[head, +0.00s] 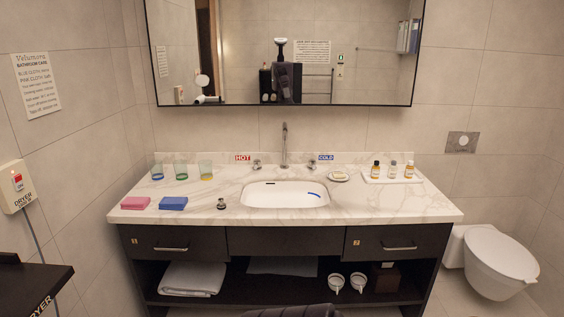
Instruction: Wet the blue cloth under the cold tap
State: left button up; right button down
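The folded blue cloth (173,203) lies flat on the marble counter left of the basin, just right of a folded pink cloth (135,202). The white basin (270,198) is sunk in the middle of the counter. A tall metal spout (284,145) stands behind it. The cold tap handle (311,164) is right of the spout, by a blue COLD label (326,157). The hot tap handle (256,164) is left, by a red HOT label (243,157). No running water can be made out. Neither of my grippers is in view.
A small dark-topped stopper (221,203) stands between blue cloth and basin. Several glasses, including a green one (181,171), stand behind the cloths. A blue strip (314,195) lies in the basin. Soap dish (338,175) and bottle tray (372,179) are right.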

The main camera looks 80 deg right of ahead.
aim_at(312, 163)
jog(key=z, duration=2.9)
